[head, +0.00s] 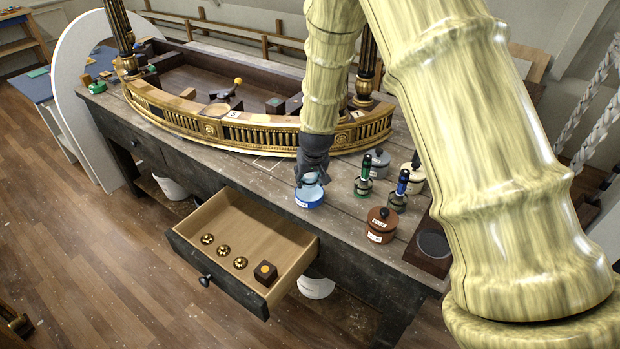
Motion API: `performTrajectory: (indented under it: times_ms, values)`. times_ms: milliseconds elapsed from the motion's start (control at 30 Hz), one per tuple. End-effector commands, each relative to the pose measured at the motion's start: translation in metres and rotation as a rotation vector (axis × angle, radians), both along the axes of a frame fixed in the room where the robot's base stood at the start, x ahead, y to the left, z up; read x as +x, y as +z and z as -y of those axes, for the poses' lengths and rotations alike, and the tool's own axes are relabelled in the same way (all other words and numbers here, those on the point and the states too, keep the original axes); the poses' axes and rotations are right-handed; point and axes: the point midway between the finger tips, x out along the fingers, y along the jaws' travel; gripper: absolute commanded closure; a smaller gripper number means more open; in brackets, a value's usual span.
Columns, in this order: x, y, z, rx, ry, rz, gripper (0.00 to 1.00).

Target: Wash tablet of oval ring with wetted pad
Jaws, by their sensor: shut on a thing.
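My gripper (311,172) points down over the bench and is shut on a small pale teal pad (311,178). The pad is at the mouth of a blue dish (309,199) with a white label; I cannot tell whether it touches the dish or what is inside. The gilt console's curved frieze (265,134) lies behind and to the left of the gripper. A carved tablet (209,128) interrupts its fluting on the left, another (342,138) on the right. The carvings are too small to tell which bears the oval ring.
Green (363,176) and blue-topped (399,190) bottles and a brown lidded pot (381,224) stand right of the dish. An open drawer (238,245) juts out in front, holding gilt rosettes and a dark block.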

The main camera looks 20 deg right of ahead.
Motion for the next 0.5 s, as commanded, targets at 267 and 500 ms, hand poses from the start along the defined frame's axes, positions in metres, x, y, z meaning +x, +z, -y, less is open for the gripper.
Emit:
performTrajectory:
  times_ms: [267,500]
  values:
    - [0.0,0.02,0.0,0.0,-0.001,0.001,0.73]
    - [0.0,0.031,0.0,0.0,-0.001,0.001,0.73]
